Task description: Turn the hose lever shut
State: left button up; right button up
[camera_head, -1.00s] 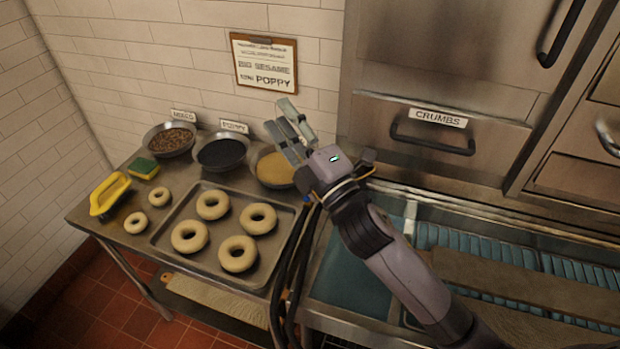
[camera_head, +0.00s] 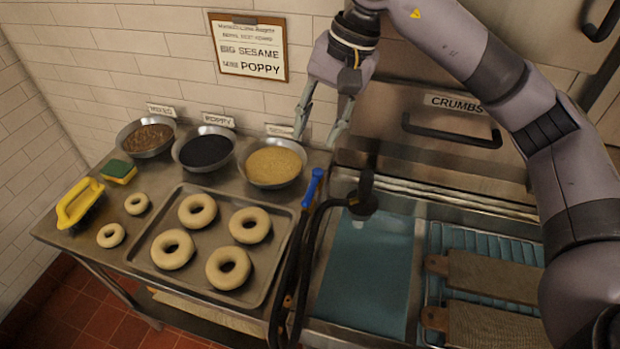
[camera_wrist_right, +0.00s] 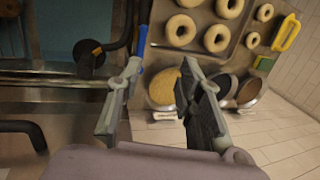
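The blue hose lever (camera_head: 312,187) stands up, slightly tilted, at the right edge of the bagel table, by the black hose (camera_head: 292,255). My right gripper (camera_head: 318,138) is open and empty, with its fingers pointing down, above and behind the lever in the head view. In the right wrist view the blue lever (camera_wrist_right: 138,80) shows beside the left finger of my right gripper (camera_wrist_right: 162,68), partly hidden by it. I cannot tell whether they touch. The hose's black nozzle (camera_head: 363,200) hangs over the water basin (camera_head: 362,275). My left gripper is not in view.
A sesame bowl (camera_head: 273,166) sits just left of the lever, with a poppy bowl (camera_head: 206,151) beyond. A tray (camera_head: 270,285) of bagels lies in front. A crumbs drawer (camera_head: 450,140) is behind the basin. Wooden boards (camera_head: 490,277) lie at the right.

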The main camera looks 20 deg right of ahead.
aim_at(312, 188)
jog(key=shift+h, duration=0.6)
jog(key=f+p, duration=0.1)
jog(key=f, duration=0.4)
jog(key=w+f+p, duration=0.1)
jog(key=f+p, duration=0.1)
jog(key=f, duration=0.3)
jog(key=w+f+p, duration=0.1)
jog(key=f, duration=0.4)
jog(key=shift+w+p, duration=0.1)
jog(key=shift+p, duration=0.25)
jog(key=shift+f, duration=0.6)
jog(key=shift+c, duration=0.6)
jog(key=shift+w, duration=0.1)
grip_shut()
